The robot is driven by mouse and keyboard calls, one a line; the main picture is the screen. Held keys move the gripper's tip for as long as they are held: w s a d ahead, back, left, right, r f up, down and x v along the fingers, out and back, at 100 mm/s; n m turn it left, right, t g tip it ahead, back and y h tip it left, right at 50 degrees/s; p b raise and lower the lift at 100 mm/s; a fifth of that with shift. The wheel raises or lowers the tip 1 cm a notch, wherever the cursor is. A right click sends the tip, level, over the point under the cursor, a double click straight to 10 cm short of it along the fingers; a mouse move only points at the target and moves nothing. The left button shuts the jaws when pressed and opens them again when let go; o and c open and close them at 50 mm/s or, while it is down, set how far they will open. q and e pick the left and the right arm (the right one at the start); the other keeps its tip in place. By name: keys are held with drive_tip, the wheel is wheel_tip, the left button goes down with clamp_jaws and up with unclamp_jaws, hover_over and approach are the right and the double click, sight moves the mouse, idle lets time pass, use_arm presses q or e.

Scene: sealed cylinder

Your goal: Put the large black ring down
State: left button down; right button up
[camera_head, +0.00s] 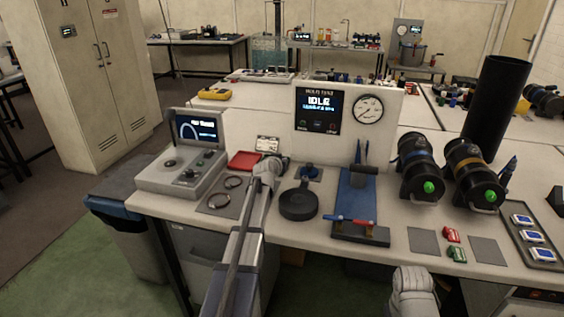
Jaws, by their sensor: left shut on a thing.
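My left gripper (272,163) reaches in over the near left part of the bench, just right of a grey mat (214,210) and near a red tray (244,161). It is shut on the large black ring. My own wrist hides most of the jaws, so the ring's outline does not show clearly. Two thin dark rings show on or over the mat, a front one (210,203) and a back one (226,184), left of the gripper. Part of my right arm shows at the bottom right; its gripper is not in view.
A grey tester with a screen (182,172) stands left of the mat. A round black fixture (298,205) and a blue stand (355,195) stand to the right. A gauge panel (345,118) rises behind. Two black cylinders with green knobs and a tall black tube (495,105) are farther right.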

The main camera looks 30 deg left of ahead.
use_arm(q)
drive_tip(key=shift+s+d+f, duration=0.1)
drive_tip(key=shift+s+f, duration=0.1)
drive_tip(key=shift+f, duration=0.05)
drive_tip(key=c, duration=1)
unclamp_jaws()
drive_tip(key=shift+s+d, duration=0.1)
drive_tip(key=shift+r+p, duration=0.35)
drive_tip(key=shift+p, duration=0.1)
drive_tip(key=p+v, duration=0.2)
drive_tip(key=v, duration=0.3)
drive_tip(key=p+v, duration=0.2)
drive_tip(key=v, duration=0.4)
drive_tip(key=shift+s+r+p, duration=0.15)
drive_tip(key=shift+r+p, duration=0.2)
drive_tip(key=shift+p, duration=0.05)
